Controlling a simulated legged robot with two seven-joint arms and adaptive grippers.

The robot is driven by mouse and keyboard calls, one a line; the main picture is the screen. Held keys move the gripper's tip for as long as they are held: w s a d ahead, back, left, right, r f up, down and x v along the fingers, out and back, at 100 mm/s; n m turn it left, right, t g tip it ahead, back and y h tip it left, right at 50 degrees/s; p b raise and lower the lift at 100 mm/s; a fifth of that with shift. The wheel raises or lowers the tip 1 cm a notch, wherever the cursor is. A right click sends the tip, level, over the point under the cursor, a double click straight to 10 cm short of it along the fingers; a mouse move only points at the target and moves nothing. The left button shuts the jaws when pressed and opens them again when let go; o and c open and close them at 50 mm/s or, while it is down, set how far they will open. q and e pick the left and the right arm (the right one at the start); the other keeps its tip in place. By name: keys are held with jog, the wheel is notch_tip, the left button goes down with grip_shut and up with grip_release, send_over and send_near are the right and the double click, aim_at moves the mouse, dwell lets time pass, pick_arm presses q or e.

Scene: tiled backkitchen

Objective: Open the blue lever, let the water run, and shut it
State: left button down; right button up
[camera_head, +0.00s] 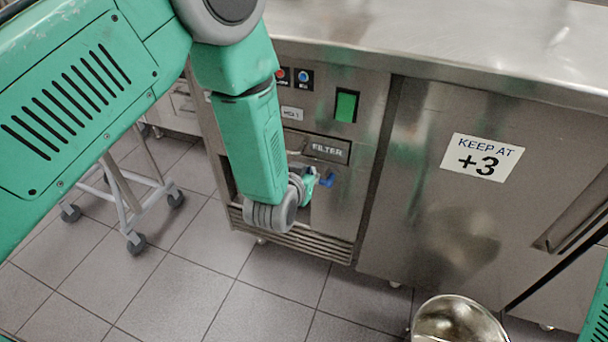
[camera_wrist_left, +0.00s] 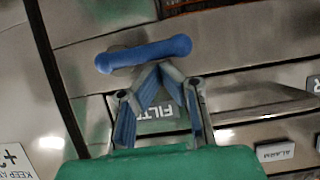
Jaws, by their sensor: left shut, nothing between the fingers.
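My left gripper (camera_head: 308,183) is at the lever, partly hidden by my own wrist. In the left wrist view its fingertips (camera_wrist_left: 158,68) are together, with nothing between them, right at the lever's near edge; I cannot tell whether they touch it. No running water is visible. My right gripper is out of view.
The FILTER panel (camera_head: 320,147) and a green switch (camera_head: 346,105) are above the lever. A steel door (camera_head: 440,215) with a KEEP AT +3 sign is to the right. A metal pot (camera_head: 455,318) stands at bottom right. A wheeled trolley (camera_head: 125,205) stands left. Tiled floor lies open in front.

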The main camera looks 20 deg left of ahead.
pick_arm(q)
jog(key=f+n+h, duration=0.1)
jog(key=f+n, duration=0.1)
jog(key=f+n+h, duration=0.3)
jog(key=f+n, duration=0.1)
jog(key=shift+s+d+f+h+b, duration=0.1)
jog(key=shift+d+f+h+b, duration=0.15)
jog(key=shift+h+b, duration=0.15)
jog(key=shift+d+f+t, duration=0.3)
jog(key=shift+f, duration=0.25)
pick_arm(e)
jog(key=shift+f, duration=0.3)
pick_arm(q)
jog(key=shift+d+f, duration=0.1)
jog(key=shift+d, duration=0.15)
dwell(0.7)
jog(key=shift+s, duration=0.1)
